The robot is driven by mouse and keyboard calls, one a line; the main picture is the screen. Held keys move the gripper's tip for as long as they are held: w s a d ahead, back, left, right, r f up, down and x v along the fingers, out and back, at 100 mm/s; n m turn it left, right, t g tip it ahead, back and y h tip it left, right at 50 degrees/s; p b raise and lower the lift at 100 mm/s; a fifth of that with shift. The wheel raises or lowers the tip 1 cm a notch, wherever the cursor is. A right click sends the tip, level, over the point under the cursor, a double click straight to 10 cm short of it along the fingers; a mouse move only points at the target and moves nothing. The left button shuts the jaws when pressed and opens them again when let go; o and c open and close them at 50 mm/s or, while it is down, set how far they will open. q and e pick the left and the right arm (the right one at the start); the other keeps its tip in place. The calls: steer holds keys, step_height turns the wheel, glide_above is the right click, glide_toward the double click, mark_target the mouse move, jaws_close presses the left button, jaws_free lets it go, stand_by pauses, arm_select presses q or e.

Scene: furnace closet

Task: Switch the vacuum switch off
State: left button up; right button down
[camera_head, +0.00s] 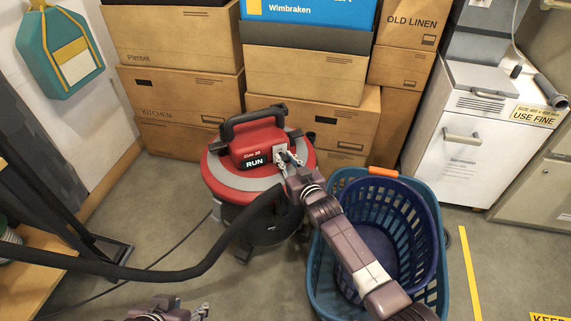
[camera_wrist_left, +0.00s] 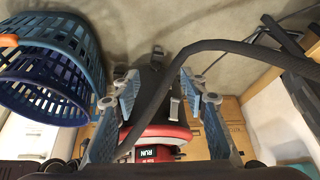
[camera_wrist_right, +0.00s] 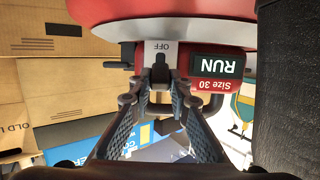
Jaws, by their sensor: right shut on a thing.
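The vacuum (camera_head: 222,170) is a red and grey drum with a black handle, standing on the floor. Its display (camera_head: 255,161) reads RUN; the same display shows upside down in the right wrist view (camera_wrist_right: 217,65). Beside it is a pale switch plate (camera_wrist_right: 160,47) marked OFF, with a dark switch lever (camera_wrist_right: 160,70). My right gripper (camera_head: 288,158) is at the plate, its fingertips (camera_wrist_right: 160,88) shut on the lever and partly hiding it. My left gripper (camera_head: 183,312) is low at the bottom edge; the left wrist view shows its fingers (camera_wrist_left: 158,85) apart and empty.
A black hose (camera_head: 150,272) runs left from the vacuum. Blue laundry baskets (camera_head: 335,262) stand to its right, under my right arm. Cardboard boxes (camera_head: 185,95) are stacked behind it. A white cabinet (camera_head: 465,140) stands at right. Some floor in front is clear.

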steer(key=shift+f+t+b, duration=0.3)
steer(key=shift+t+b, duration=0.1)
steer(key=shift+b, duration=0.35)
arm_select(q)
steer(key=w+d+r+t+h+b, duration=0.15)
steer(key=w+d+r+t, duration=0.25)
steer(key=w+r+t, duration=0.55)
arm_select(e)
steer(key=shift+s+t, duration=0.1)
steer(key=shift+t, duration=0.2)
steer(key=shift+f+t+y+b, duration=0.15)
steer(key=shift+t+y+b, duration=0.2)
steer(key=shift+b, duration=0.4)
arm_select(q)
steer(key=w+d+r+t+h, duration=0.2)
steer(key=w+r, duration=0.3)
steer(key=r, duration=0.3)
steer(key=shift+w+d+r+m+t, duration=0.15)
steer(key=shift+r+m+t, duration=0.2)
steer(key=shift+r+m, duration=0.05)
arm_select(e)
steer(key=c, duration=1.8)
jaws_free()
